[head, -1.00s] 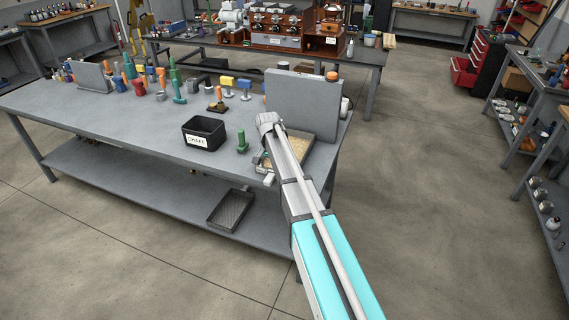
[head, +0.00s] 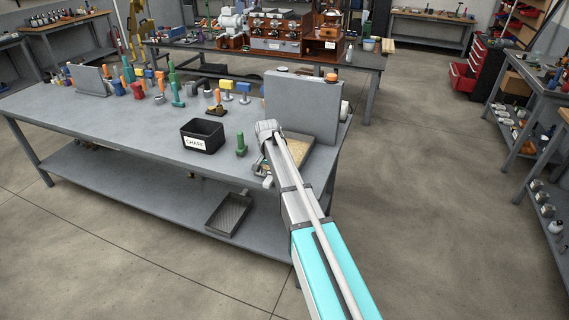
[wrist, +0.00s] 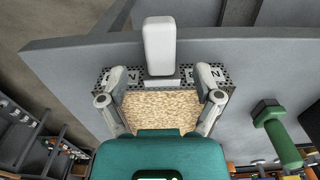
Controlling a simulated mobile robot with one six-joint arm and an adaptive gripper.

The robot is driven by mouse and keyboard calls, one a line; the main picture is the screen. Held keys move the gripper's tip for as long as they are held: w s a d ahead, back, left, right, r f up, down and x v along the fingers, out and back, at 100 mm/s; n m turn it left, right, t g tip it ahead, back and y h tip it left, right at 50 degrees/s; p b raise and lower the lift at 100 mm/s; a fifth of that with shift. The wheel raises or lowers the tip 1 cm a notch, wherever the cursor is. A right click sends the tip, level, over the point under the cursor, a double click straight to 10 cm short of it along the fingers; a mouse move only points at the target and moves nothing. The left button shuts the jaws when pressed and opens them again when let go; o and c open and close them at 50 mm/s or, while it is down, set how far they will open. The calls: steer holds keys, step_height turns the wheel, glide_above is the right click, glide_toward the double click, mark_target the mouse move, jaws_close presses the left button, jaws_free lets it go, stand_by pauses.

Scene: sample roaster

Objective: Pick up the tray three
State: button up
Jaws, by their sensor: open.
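A tray filled with pale tan beans (wrist: 160,108) lies on the grey bench under my gripper (wrist: 160,100). It has a dark perforated rim with light markings I cannot read as a number, and a white handle-like block (wrist: 159,45) at its middle that reaches over the bench edge. In the head view the tray (head: 296,150) shows at the bench's right end, partly hidden by my arm. My gripper is open, with one finger on either side of the tray's bean area. I cannot tell whether the fingers touch it.
A grey upright panel (head: 303,105) stands just behind the tray. A green-handled tool (head: 241,145) stands to its left, also in the wrist view (wrist: 275,130), and a black CHAFF bin (head: 202,136) farther left. Another dark tray (head: 228,213) lies on the lower shelf.

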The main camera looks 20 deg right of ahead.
mark_target(269, 178)
steer(key=shift+f+b, duration=1.9)
steer(key=shift+f, duration=0.25)
jaws_close()
